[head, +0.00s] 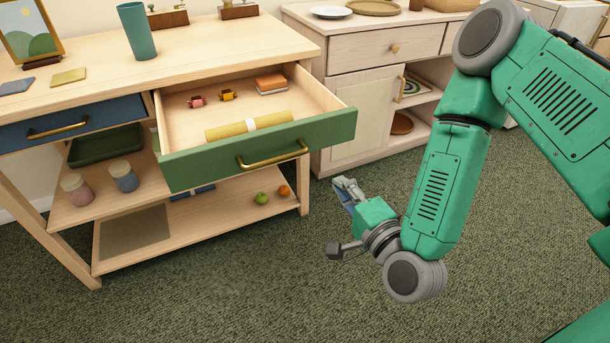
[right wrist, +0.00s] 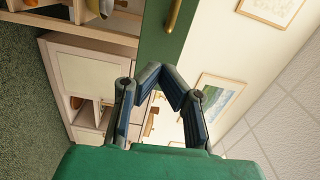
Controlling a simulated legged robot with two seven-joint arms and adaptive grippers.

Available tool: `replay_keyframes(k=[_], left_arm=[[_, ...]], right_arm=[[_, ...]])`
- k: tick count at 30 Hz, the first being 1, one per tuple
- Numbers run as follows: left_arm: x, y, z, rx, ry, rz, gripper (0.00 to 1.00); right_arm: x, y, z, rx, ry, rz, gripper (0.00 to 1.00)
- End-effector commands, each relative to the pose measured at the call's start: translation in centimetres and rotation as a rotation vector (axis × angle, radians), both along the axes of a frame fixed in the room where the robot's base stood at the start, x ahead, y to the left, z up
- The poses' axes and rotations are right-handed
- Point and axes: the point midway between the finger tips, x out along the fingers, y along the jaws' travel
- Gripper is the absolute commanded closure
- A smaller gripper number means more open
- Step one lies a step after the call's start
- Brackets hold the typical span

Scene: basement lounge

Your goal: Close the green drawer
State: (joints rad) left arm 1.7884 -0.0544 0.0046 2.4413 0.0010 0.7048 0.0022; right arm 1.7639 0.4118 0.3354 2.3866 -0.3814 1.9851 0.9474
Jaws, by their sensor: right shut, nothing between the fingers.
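The green drawer (head: 205,165) is pulled out of the wooden console table (head: 235,45), with a brass handle (head: 272,158) on its front. Inside lie a yellow roll (head: 248,126) with a white band, two small toy-like items and an orange-topped stack (head: 270,84). My right gripper (head: 346,188) is in front of and to the right of the drawer front, apart from it, with its fingers shut and empty. In the right wrist view, the fingertips (right wrist: 162,75) point toward the green drawer front (right wrist: 162,42), with its handle (right wrist: 173,15) above. My left gripper is not in view.
A blue drawer (head: 75,122) sits shut to the left. A teal cup (head: 137,32) stands on the tabletop. Jars and a green tray (head: 105,145) are on the shelf below. A pale cabinet (head: 350,90) stands to the right. The carpet in front is clear.

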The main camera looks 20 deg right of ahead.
Motion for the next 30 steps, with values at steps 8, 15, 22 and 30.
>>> replay_keyframes(k=[8,15,22,30], left_arm=[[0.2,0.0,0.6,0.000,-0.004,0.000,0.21],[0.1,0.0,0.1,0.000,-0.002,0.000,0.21],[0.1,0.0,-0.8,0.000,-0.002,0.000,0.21],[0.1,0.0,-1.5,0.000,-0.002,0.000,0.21]], right_arm=[[1.5,-0.1,0.6,0.020,-0.024,-0.009,1.00],[5.9,-0.1,0.5,0.022,-0.031,-0.015,1.00],[10.6,0.0,0.4,0.021,-0.028,-0.015,1.00],[13.6,0.1,0.4,0.022,-0.024,-0.015,1.00]])
